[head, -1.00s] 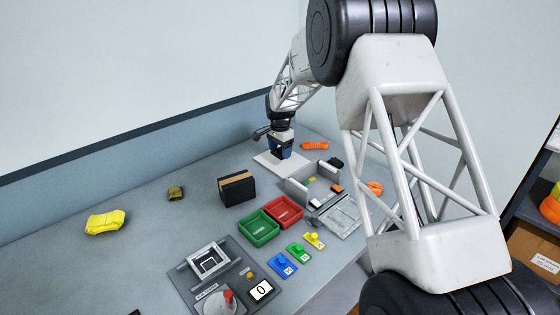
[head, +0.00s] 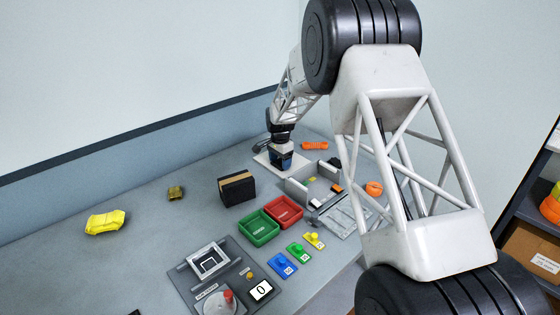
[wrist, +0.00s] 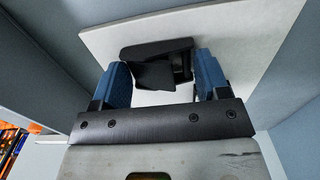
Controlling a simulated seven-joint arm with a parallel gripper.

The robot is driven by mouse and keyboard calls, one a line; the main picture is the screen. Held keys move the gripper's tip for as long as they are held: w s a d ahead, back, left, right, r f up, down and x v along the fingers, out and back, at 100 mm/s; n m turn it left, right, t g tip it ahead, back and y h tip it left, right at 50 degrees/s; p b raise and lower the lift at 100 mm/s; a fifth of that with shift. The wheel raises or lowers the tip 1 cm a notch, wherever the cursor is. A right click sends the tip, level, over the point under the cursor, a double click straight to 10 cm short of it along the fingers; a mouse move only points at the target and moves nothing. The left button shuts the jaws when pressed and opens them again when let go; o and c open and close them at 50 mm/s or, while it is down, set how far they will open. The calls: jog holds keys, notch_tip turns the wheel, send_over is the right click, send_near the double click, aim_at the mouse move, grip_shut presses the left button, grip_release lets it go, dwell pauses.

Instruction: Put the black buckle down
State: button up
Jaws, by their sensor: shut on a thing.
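My gripper (wrist: 160,76) shows in the wrist view with its two blue fingers on either side of the black buckle (wrist: 157,72). It is shut on the buckle. A pale flat board (wrist: 235,35) lies beyond the buckle; I cannot tell whether the buckle touches it. In the head view my gripper (head: 281,165) points down over the pale board (head: 263,161) at the far end of the table, near the wall. The buckle cannot be made out there.
In front of the board stand a black box with a tan band (head: 237,189), a green tray (head: 258,228) and a red tray (head: 284,212). A grey-walled fixture (head: 298,188) is close on the right. An orange strap (head: 314,146) lies behind. The left table is mostly clear.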

aim_at(280, 161)
jog(key=o, duration=0.9)
jog(key=shift+f, duration=0.1)
jog(key=shift+o, duration=0.2)
notch_tip(280, 161, up, 12)
dwell(0.5)
jog(key=shift+r, duration=0.25)
